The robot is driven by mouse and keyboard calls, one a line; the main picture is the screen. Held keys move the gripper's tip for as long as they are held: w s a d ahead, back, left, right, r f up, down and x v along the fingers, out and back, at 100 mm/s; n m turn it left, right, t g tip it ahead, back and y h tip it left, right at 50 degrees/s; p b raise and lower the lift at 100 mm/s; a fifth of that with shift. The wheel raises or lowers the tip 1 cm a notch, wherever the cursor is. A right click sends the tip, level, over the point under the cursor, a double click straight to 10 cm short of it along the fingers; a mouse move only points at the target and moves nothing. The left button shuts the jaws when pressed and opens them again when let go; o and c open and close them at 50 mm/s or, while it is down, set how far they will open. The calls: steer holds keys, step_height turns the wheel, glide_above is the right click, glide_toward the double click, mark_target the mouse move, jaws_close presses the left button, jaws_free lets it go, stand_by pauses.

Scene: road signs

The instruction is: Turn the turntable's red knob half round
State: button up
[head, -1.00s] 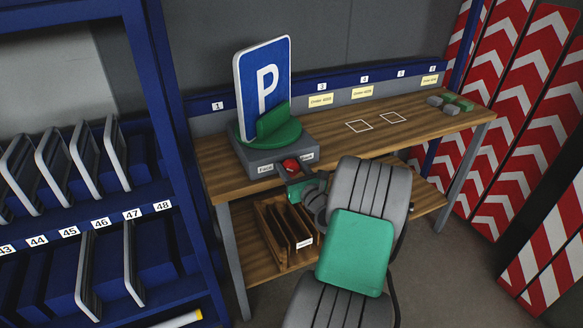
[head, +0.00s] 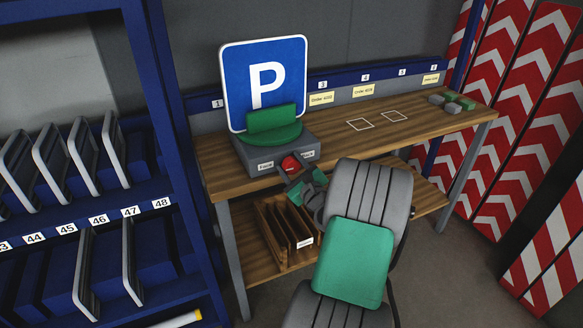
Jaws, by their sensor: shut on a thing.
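The turntable is a grey box (head: 253,157) with a green round top (head: 274,138) on the left end of the workbench. A blue parking sign (head: 250,75) with a white P stands upright on it behind a green block, its face turned mostly towards me. The red knob (head: 290,163) is on the box's front, between two small white labels. My gripper (head: 295,169) is at the front of the box and shut on the red knob; its fingers and wrist partly hide the knob. My grey arm with a green panel reaches up from below.
The wooden workbench (head: 225,180) has two white outlined squares and small grey and green blocks (head: 450,104) at right. A wooden divided rack (head: 270,235) sits on its lower shelf. A blue sign rack (head: 80,215) stands close at left. Red-and-white chevron boards lean at right.

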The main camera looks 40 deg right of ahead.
steer(key=shift+f+n+b, duration=0.15)
steer(key=shift+n+b, duration=0.35)
steer(key=shift+n, duration=0.8)
steer(key=o, duration=1.3)
steer(key=shift+a, duration=0.1)
